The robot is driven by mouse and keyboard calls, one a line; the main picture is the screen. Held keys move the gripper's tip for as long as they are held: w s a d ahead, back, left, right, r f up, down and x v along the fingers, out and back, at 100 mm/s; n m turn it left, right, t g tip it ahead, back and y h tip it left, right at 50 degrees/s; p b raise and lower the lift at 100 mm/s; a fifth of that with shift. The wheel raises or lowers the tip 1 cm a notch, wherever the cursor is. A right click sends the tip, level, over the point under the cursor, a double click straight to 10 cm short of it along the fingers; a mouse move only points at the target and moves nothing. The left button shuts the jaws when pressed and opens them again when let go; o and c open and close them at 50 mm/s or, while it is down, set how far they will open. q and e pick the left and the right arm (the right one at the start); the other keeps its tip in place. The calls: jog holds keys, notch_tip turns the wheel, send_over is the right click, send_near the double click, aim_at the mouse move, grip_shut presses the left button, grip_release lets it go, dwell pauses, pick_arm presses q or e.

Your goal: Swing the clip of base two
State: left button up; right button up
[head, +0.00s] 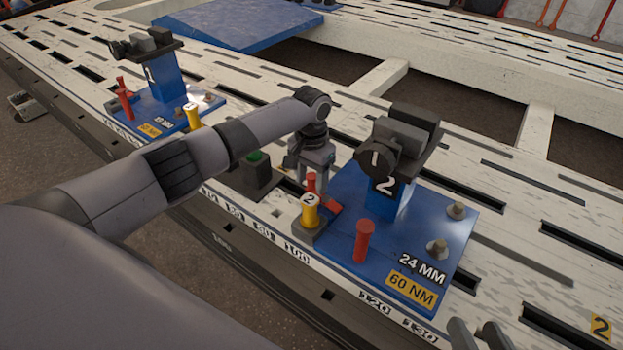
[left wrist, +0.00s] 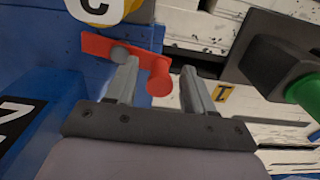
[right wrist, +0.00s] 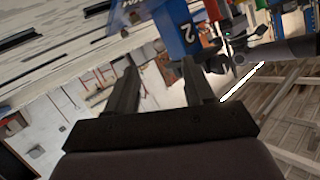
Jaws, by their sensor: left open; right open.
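Base two is a blue plate (head: 345,265) with a post marked 2 (head: 385,195), which also shows at the left of the left wrist view (left wrist: 50,60). Its red clip is a flat bar (left wrist: 100,46) with a pivot and an upright red peg (left wrist: 158,78). In the head view the clip (head: 332,206) is partly hidden behind the yellow knob marked 2 (head: 310,212). My left gripper (head: 312,180) is open at the clip, with the peg between its fingers; contact is unclear. My right gripper (right wrist: 158,80) is open and empty, away from the clip.
A second red peg (head: 363,242) stands on base two's front part, with bolts (head: 437,249) to the right. A dark box with a green button (head: 257,158) stands left of the plate. Another blue base (head: 170,105) is further left. The white slotted bench (head: 540,225) is clear at right.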

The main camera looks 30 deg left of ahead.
pick_arm(q)
grip_shut()
